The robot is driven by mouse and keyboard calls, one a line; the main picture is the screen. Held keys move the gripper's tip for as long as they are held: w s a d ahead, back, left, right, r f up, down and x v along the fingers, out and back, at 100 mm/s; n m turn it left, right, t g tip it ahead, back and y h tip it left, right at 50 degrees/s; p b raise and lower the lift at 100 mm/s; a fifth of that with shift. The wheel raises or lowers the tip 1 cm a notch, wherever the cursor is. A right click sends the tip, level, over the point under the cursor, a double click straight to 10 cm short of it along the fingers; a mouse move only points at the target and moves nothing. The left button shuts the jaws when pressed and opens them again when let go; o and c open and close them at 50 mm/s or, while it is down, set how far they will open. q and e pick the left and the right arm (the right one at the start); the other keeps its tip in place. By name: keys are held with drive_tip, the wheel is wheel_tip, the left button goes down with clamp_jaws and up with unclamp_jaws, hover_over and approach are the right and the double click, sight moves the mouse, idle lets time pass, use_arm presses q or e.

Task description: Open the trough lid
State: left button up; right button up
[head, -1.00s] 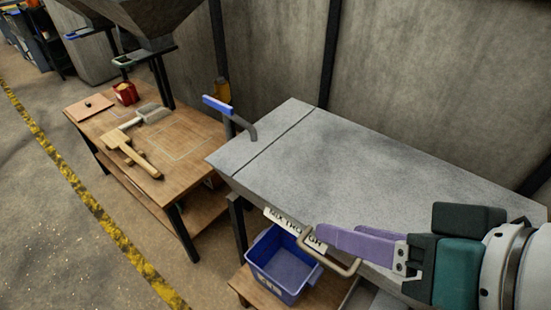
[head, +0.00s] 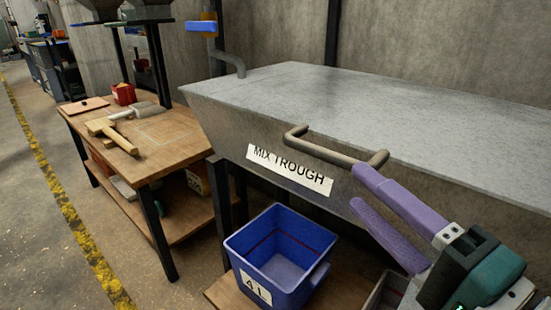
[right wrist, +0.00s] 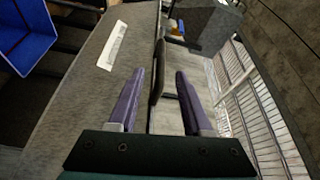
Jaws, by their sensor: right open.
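The mix trough (head: 215,118) is a grey box with a white "MIX TROUGH" label (head: 290,170) on its front. Its flat grey lid (head: 330,95) lies down over the top. A brown bar handle (head: 330,154) stands out from the lid's front edge. My right gripper (head: 360,189) is open, its purple fingers pointing toward the handle's right end. In the right wrist view, the dark handle (right wrist: 157,78) runs between the two open fingers (right wrist: 159,74), with visible gaps on both sides. My left gripper is not in view.
A blue bin (head: 282,262) stands on a low wooden shelf below the trough. A wooden table (head: 165,150) at left holds a mallet (head: 112,132), a scoop and a red container (head: 123,95). A blue-handled lever (head: 202,26) rises by the trough's left end.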

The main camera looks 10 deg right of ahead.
sight(328, 160)
drive_tip(key=b+x, duration=0.1)
drive_tip(key=x, duration=0.8)
drive_tip(key=shift+w+r, duration=0.15)
drive_tip(key=shift+w, duration=0.2)
clamp_jaws()
idle(0.9)
